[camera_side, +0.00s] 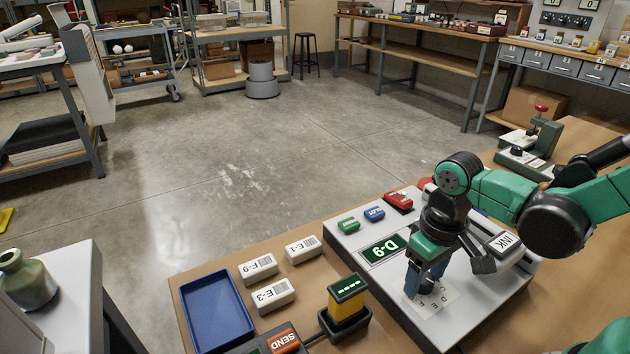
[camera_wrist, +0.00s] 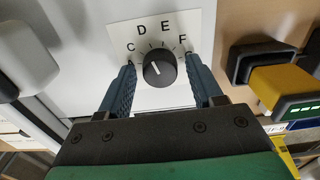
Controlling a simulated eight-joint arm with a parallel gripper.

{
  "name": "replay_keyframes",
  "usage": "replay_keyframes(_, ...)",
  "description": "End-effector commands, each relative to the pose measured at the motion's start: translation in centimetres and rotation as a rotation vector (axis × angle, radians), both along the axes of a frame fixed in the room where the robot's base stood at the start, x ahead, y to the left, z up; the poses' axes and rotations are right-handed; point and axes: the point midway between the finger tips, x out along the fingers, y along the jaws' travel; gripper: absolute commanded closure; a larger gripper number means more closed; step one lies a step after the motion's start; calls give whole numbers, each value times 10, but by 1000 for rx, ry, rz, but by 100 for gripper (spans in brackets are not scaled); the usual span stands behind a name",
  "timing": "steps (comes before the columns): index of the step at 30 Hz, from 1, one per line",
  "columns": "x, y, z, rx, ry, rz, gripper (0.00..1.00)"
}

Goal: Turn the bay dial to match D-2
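The bay dial (camera_wrist: 160,68) is a black round knob on a white card (camera_wrist: 180,20) lettered C, D, E, F. Its white pointer mark aims up and slightly left, near D. My gripper (camera_wrist: 160,64) straddles the knob with its blue fingers, one on each side, with gaps showing between fingers and knob. In the side view my gripper (camera_side: 425,288) reaches down over the lettered card (camera_side: 440,303), and the knob is hidden there. The green-lit display (camera_side: 383,249) on the white panel (camera_side: 345,238) seems to read D-9.
Green (camera_side: 348,225), blue (camera_side: 374,214) and red (camera_side: 398,201) pieces sit along the panel's far edge. An INK-marked block (camera_side: 503,244) stands right of my gripper. A yellow-and-black device (camera_side: 347,305), white labelled blocks (camera_side: 273,294), a blue tray (camera_side: 217,312) and a SEND button (camera_side: 283,341) lie left.

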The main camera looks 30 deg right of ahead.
Motion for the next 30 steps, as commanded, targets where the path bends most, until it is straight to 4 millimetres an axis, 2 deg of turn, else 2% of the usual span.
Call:
replay_keyframes(13,1,0,4,0,-1,1,29)
replay_keyframes(24,1,0,40,0,-1,0,29)
replay_keyframes(30,0,0,53,0,-1,0,29)
